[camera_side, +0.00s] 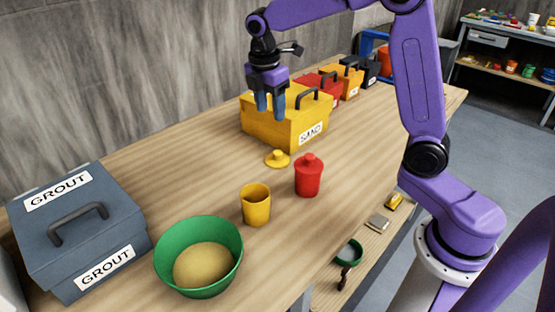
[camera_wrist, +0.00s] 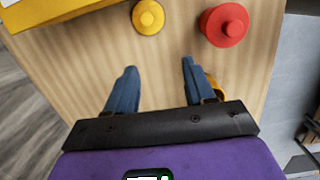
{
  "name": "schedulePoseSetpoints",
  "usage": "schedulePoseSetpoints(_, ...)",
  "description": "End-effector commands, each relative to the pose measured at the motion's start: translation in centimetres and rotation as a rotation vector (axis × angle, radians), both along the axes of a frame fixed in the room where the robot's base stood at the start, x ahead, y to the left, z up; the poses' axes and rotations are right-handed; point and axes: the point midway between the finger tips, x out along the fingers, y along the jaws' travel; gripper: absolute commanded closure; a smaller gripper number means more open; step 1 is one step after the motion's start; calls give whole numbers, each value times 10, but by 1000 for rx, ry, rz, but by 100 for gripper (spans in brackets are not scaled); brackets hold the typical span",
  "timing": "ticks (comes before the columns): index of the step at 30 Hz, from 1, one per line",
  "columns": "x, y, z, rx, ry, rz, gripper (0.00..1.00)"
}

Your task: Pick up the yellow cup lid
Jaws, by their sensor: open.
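The yellow cup lid (camera_side: 277,158) lies on the wooden table in front of the yellow SAND box, a small round disc with a raised knob. In the wrist view the lid (camera_wrist: 148,17) is at the top, beyond the fingertips and a little left of the gap's middle. My gripper (camera_side: 270,108) is open and empty, pointing down well above the table, in front of the yellow box in the side view. In the wrist view its blue fingers (camera_wrist: 160,72) stand wide apart with bare table between them. The yellow cup (camera_side: 256,205) stands open on the table; my right finger mostly hides it in the wrist view.
A red lidded cup (camera_side: 308,176) stands right of the lid. The yellow SAND box (camera_side: 285,122) is close behind it. A green bowl (camera_side: 199,256) of sand-coloured material and a grey GROUT box (camera_side: 79,230) are at the left. The table left of the lid is clear.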

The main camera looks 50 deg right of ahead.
Motion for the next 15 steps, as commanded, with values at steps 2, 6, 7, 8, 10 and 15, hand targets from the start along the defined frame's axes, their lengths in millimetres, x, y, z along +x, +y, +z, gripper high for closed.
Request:
schedulePoseSetpoints(2,12,-11,-1,-8,8,15,46)
schedulePoseSetpoints(6,23,-23,-1,-17,20,36,46)
schedulePoseSetpoints(7,24,-25,-1,-18,20,38,46)
schedulePoseSetpoints(8,25,-26,-2,-19,21,40,46)
schedulePoseSetpoints(10,25,-28,-7,-20,24,43,46)
schedulePoseSetpoints(15,25,-32,-34,-20,27,42,46)
